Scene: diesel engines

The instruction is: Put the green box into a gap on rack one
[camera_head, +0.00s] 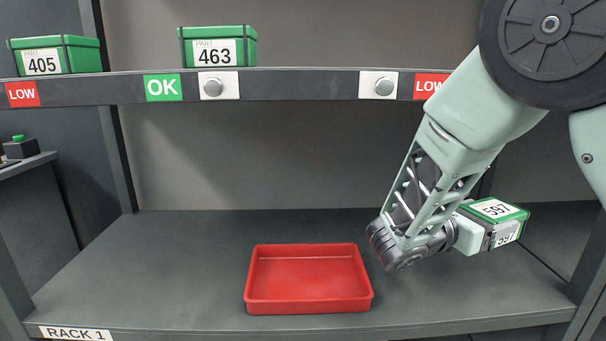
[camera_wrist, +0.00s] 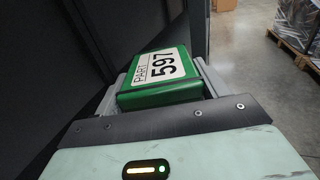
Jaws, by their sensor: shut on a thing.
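A green box (camera_head: 497,210) with white labels reading 597 is held at the end of my arm, on the right in the head view. My gripper (camera_head: 489,232) is shut on it, above the lower shelf's right side. In the wrist view the box (camera_wrist: 160,82) sits between the two grey fingers of my gripper (camera_wrist: 155,85), its PART 597 label facing up. Rack one (camera_head: 78,334) bears a RACK 1 label at the lower left. Its upper shelf (camera_head: 300,84) holds green box 405 (camera_head: 85,56) and green box 463 (camera_head: 246,48), with bare room between and right of 463.
A red tray (camera_head: 308,309) lies empty on the lower shelf. The upper shelf's front edge carries red LOW signs (camera_head: 22,94), a green OK sign (camera_head: 163,87) and round grey buttons (camera_head: 213,87). In the wrist view, a loaded pallet (camera_wrist: 296,40) stands on the floor at right.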

